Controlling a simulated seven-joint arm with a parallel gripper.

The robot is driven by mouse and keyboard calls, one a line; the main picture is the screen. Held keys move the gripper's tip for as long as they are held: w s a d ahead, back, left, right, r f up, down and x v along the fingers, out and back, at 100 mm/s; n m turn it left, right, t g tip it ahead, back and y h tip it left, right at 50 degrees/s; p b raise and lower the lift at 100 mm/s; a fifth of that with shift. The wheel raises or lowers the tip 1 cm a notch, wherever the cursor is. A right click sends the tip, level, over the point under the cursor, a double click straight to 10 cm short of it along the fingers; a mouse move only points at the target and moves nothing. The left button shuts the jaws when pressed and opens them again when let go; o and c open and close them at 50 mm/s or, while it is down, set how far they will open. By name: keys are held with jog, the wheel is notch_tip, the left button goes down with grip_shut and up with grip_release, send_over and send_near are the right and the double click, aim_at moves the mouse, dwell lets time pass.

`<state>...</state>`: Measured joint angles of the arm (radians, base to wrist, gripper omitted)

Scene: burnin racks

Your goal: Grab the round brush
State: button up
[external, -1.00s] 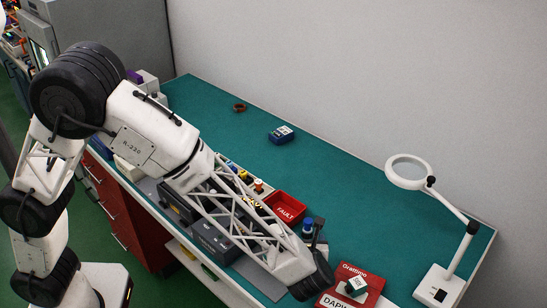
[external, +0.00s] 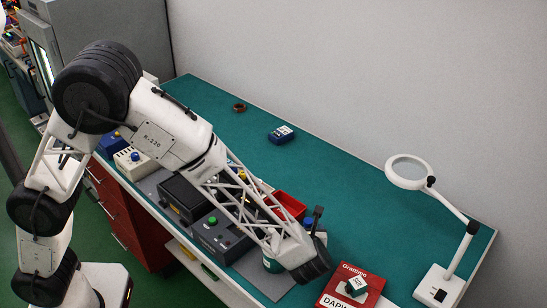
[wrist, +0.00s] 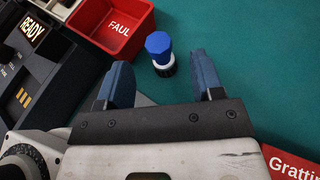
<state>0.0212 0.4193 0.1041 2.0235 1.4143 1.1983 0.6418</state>
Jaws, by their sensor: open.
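A small round thing with a faceted blue top, a white band and a black lower part, probably the round brush (wrist: 159,44), stands upright on the green bench top. In the wrist view it is just beyond my gripper (wrist: 162,75), between the lines of the two blue fingers and apart from them. My gripper is open and empty.
A red FAULT bin (wrist: 112,24) stands left of the blue-topped thing. A dark device with a READY display (wrist: 33,30) is further left. A red Grattino box (external: 350,285) lies at right, a magnifier lamp (external: 408,172) beyond it. The bench behind is mostly clear.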

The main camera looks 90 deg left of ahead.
aim_at(308, 224)
dwell(0.3)
jog(key=shift+x, duration=2.65)
jog(key=c, duration=1)
jog(key=shift+r, duration=0.15)
jog(key=shift+r, duration=4.9)
